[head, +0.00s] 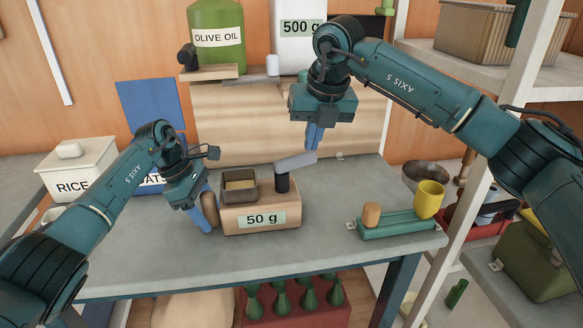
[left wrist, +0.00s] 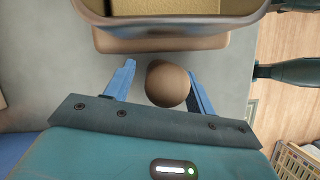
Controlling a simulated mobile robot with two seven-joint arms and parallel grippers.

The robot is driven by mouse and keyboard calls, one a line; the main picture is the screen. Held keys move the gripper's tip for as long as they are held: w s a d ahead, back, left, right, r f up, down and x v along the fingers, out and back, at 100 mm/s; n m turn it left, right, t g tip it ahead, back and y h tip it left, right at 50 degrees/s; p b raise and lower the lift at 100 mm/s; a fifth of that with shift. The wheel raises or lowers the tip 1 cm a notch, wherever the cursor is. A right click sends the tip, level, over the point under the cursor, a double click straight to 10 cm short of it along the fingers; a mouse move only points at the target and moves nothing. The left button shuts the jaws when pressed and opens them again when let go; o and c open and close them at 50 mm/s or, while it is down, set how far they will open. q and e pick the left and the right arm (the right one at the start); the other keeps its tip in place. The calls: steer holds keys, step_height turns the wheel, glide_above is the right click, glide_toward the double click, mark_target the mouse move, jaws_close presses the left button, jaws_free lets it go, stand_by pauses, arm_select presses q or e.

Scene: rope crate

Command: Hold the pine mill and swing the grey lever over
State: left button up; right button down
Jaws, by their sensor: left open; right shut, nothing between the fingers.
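The pine mill (head: 287,208), a light wooden box labelled 50 g, stands on the grey table. An open brown hopper (head: 240,197) sits on its top left. The grey lever (head: 293,162) extends from a black post (head: 282,183) toward the back right. My left gripper (head: 206,218) is open at the mill's left side. In the left wrist view a round brown knob (left wrist: 167,83) lies between its fingers, closer to the right finger. My right gripper (head: 313,145) is shut and empty, pointing down at the lever's far end; I cannot tell whether they touch.
A green tray (head: 400,228) with a yellow cup (head: 429,198) and a small wooden piece (head: 371,213) is at the table's right. A RICE box (head: 85,165) stands at the left. A wooden panel (head: 230,125) rises behind the mill. The table front is clear.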

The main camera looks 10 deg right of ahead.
arm_select(q)
steer(key=shift+r, duration=0.1)
steer(key=v, duration=1.1)
steer(key=shift+a+r, duration=0.3)
steer(key=shift+r, duration=0.05)
